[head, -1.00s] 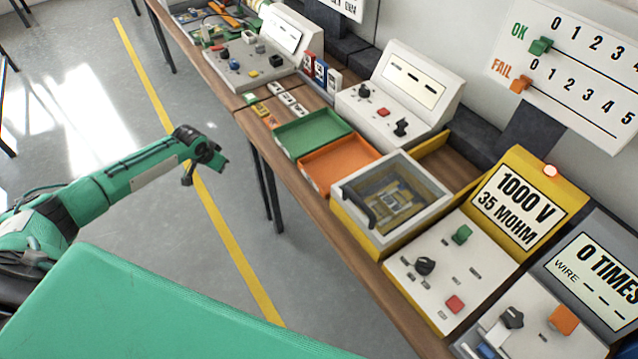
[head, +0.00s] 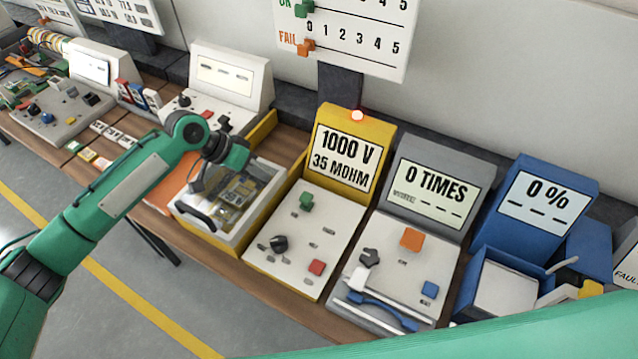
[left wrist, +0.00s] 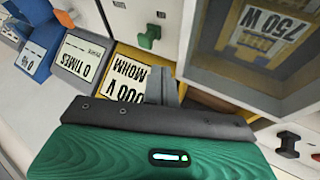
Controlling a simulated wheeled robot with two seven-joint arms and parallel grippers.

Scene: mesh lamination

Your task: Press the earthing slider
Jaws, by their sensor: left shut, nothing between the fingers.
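The yellow test station (head: 382,127) reads "1000 V 35 MOHM" and has a lit red lamp on top. Its pale panel (head: 286,257) carries a green block-shaped control (head: 306,200), a black knob (head: 279,243) and a red button (head: 316,267). No legible label tells which control is the earthing slider. My left gripper (head: 200,180) is shut and empty, above the clear-lidded box (head: 236,243) left of that panel. In the left wrist view the shut fingers (left wrist: 163,86) overlap the station's display, apart from the green control (left wrist: 150,37). My right gripper is out of view.
To the right stand a grey "0 TIMES" station (head: 398,155) and a blue "0 %" station (head: 563,175). An OK/FAIL counter board (head: 345,62) hangs behind. An orange tray (head: 157,196) lies left of the box, partly behind my arm.

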